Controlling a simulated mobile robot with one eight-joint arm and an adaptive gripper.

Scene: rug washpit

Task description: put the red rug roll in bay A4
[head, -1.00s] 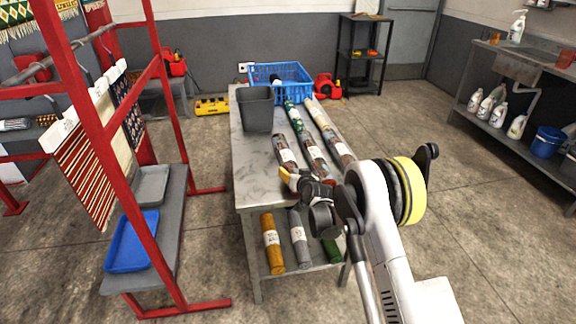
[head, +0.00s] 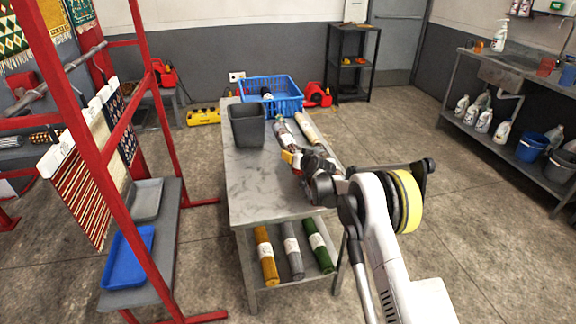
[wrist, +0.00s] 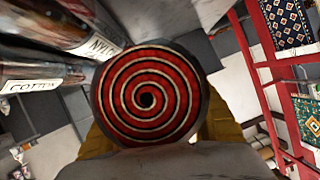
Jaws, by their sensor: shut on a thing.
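The red rug roll (wrist: 147,97) faces the wrist camera end-on, with red, dark and cream rings in a spiral. My gripper (head: 291,158) is shut on it, with yellow finger parts (wrist: 97,143) below and beside the roll. In the head view my gripper is over the right side of the grey table (head: 255,185). My arm hides most of the held roll there, and I cannot tell whether it touches the table. No marking that reads A4 shows in either view.
Other rolls (head: 308,128) lie on the table beyond my gripper, near a dark bin (head: 247,126) and a blue crate (head: 290,101). Mustard (head: 266,256), grey (head: 292,251) and green (head: 319,246) rolls lie below. A red rack (head: 98,160) stands left; floor right is open.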

